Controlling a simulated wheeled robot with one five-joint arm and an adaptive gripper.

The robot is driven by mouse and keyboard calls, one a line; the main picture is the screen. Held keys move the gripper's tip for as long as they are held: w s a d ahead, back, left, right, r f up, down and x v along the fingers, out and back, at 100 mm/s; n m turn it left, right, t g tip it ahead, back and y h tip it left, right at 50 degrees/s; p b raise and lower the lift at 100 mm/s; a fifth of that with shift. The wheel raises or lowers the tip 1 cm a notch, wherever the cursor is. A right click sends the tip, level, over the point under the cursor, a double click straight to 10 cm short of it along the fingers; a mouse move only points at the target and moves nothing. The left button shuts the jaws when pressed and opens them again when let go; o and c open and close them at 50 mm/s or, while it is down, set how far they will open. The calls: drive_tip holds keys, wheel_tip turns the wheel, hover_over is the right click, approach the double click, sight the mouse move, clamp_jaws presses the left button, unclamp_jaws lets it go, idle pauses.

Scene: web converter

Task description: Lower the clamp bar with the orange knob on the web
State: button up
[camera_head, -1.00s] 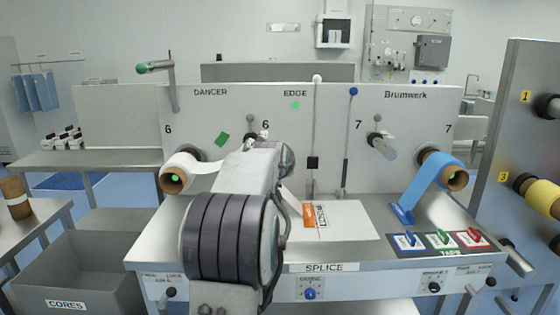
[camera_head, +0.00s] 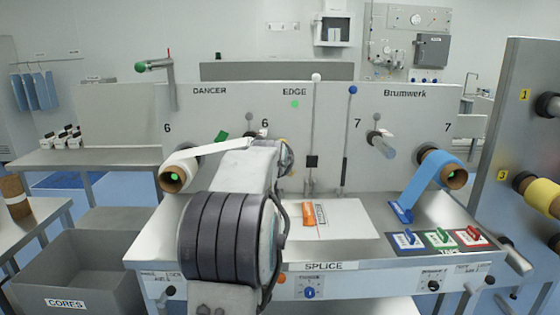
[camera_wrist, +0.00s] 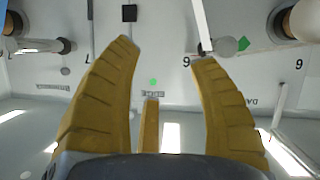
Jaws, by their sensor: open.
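An orange piece (camera_head: 308,213), perhaps the orange knob, shows on the white sheet (camera_head: 345,222) of the splice table, just right of my arm. I cannot make out the clamp bar itself. The white web (camera_head: 215,149) runs from the left roll (camera_head: 172,178) up to the right and passes behind my arm. In the wrist view, a white strip (camera_wrist: 202,22) runs down near one fingertip; I cannot tell whether it touches. My gripper (camera_wrist: 165,55) has its yellow fingers spread apart and nothing between them. In the head view it is hidden behind my arm.
A blue web (camera_head: 425,185) hangs from the right roll to the table. Blue, green and red tape holders (camera_head: 439,238) sit at the table's right. A grey cores bin (camera_head: 80,270) stands at left. Rods (camera_head: 313,130) and rollers (camera_head: 382,143) stick out along the back panel.

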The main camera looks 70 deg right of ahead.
drive_tip(key=v, duration=1.1)
drive_tip(key=shift+a, duration=0.3)
drive_tip(key=shift+s, duration=0.1)
idle(0.3)
drive_tip(key=s+a+f+m+g+y, duration=0.1)
drive_tip(key=a+f+y, duration=0.4)
drive_tip(key=f, duration=0.4)
drive_tip(key=s+a+f+m+y, duration=0.1)
drive_tip(key=a+f+m+y, duration=0.1)
drive_tip(key=a+f, duration=0.55)
drive_tip(key=w+a+f+n+y+p, duration=0.1)
drive_tip(key=w+a+f+n+y, duration=0.15)
drive_tip(key=a, duration=0.75)
drive_tip(key=w+a+f+n+y, duration=0.2)
drive_tip(key=w+a+f+n, duration=0.15)
drive_tip(key=a, duration=0.75)
drive_tip(key=w+a+r+n+t+y+p, duration=0.1)
drive_tip(key=w+a+n, duration=0.1)
drive_tip(key=a+n, duration=0.2)
drive_tip(key=w+a+r+n+p, duration=0.1)
drive_tip(key=a+n, duration=0.4)
drive_tip(key=a, duration=0.6)
drive_tip(key=shift+w+r+t+y, duration=0.2)
drive_tip(key=shift+w+t+y, duration=0.15)
drive_tip(key=shift+w+t, duration=0.05)
